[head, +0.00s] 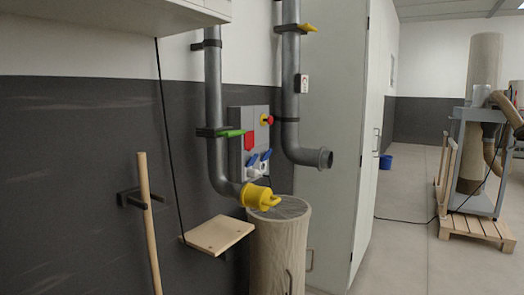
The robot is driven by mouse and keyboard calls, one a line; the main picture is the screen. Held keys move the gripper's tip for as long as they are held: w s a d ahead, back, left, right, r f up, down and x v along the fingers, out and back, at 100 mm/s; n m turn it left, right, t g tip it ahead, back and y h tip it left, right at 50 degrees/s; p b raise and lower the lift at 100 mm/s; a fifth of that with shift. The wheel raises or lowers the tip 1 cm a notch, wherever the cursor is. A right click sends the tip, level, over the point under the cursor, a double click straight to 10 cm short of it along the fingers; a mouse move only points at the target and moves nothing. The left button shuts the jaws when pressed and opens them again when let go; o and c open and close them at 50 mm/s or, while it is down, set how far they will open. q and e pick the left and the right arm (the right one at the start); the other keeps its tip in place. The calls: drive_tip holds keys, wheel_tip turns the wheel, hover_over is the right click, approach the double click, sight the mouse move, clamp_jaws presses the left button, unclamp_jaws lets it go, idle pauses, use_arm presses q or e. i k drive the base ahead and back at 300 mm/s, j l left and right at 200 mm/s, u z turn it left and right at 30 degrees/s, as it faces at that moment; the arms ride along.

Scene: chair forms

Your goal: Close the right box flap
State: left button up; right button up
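I see no box and no box flap in the head view. Neither of my grippers is in view, so I cannot see them relative to anything.
A beige bin or sack (277,250) stands by the dark wall under a pipe with a yellow end (258,196). A wooden board (218,236) and a wooden pole (149,225) are at left. A tall cabinet (330,130) stands mid-view.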

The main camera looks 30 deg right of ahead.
sight(267, 153)
drive_tip(key=i+l+u, duration=0.1)
drive_tip(key=l, duration=0.3)
drive_tip(key=i+l+u, duration=0.1)
drive_tip(key=l, duration=0.35)
drive_tip(key=i+l+u, duration=0.15)
drive_tip(key=l, duration=0.25)
drive_tip(key=i+l+u, duration=0.1)
drive_tip(key=l, duration=0.35)
drive_tip(key=i+l, duration=0.1)
drive_tip(key=l, duration=0.4)
drive_tip(key=i+l, duration=0.15)
drive_tip(key=l, duration=0.4)
drive_tip(key=i+l, duration=0.1)
drive_tip(key=l, duration=0.4)
drive_tip(key=i+l, duration=0.1)
drive_tip(key=l, duration=0.45)
drive_tip(key=i+u, duration=0.05)
